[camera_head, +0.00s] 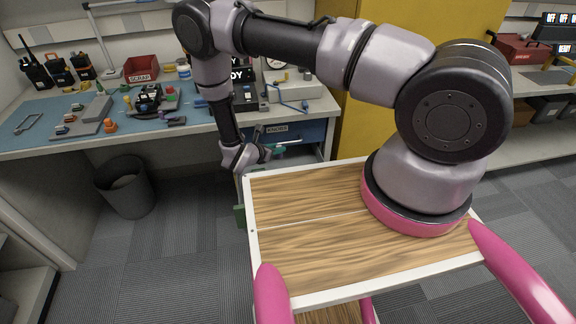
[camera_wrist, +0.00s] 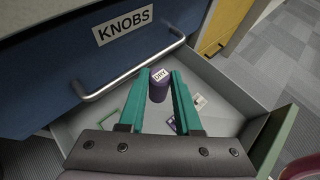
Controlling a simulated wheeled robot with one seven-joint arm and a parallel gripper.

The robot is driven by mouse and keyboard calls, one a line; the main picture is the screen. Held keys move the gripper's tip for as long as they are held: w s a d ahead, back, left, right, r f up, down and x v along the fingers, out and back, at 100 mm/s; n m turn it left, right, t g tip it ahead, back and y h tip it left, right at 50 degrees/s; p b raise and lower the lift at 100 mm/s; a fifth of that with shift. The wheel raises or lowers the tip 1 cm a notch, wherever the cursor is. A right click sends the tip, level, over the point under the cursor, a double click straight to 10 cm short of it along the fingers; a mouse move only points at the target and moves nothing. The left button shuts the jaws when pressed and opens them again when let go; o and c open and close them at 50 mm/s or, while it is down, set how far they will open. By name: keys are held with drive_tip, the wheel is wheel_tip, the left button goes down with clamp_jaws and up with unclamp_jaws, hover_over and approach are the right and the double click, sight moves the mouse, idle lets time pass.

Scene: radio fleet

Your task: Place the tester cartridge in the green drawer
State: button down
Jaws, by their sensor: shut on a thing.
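My gripper (camera_wrist: 160,88) has teal fingers closed around a purple cylindrical cartridge (camera_wrist: 158,91) with a small white label. I take it to be the tester cartridge; the label is too small to read surely. The gripper and cartridge are over the open green drawer (camera_wrist: 276,140), which has a grey inside and a green front. I cannot tell how high the cartridge is above the drawer floor. In the head view my gripper (camera_head: 275,150) is beside the bench, and a bit of the drawer's green front (camera_head: 240,216) shows past the wooden top.
The shut blue KNOBS drawer (camera_wrist: 95,60) with its bar handle is just above the open drawer. Several small flat items, including a pale card (camera_wrist: 200,102), lie in the drawer. A waste bin (camera_head: 127,187) stands left on the floor. The bench (camera_head: 30,118) holds radios and tools.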

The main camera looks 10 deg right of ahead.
drive_tip(key=f, duration=1.2)
drive_tip(key=shift+d+f, duration=0.2)
drive_tip(key=shift+w+d+r, duration=0.25)
drive_tip(key=shift+w+d, duration=0.75)
drive_tip(key=shift+w, duration=0.05)
drive_tip(key=shift+w+d, duration=0.35)
drive_tip(key=shift+w, duration=0.1)
drive_tip(key=w+d, duration=0.2)
drive_tip(key=d, duration=0.1)
drive_tip(key=shift+w, duration=0.4)
drive_tip(key=shift+s+a+f, duration=0.1)
drive_tip(key=shift+a+f, duration=0.05)
drive_tip(key=shift+f, duration=0.45)
drive_tip(key=shift+f, duration=0.15)
drive_tip(key=c, duration=0.6)
unclamp_jaws()
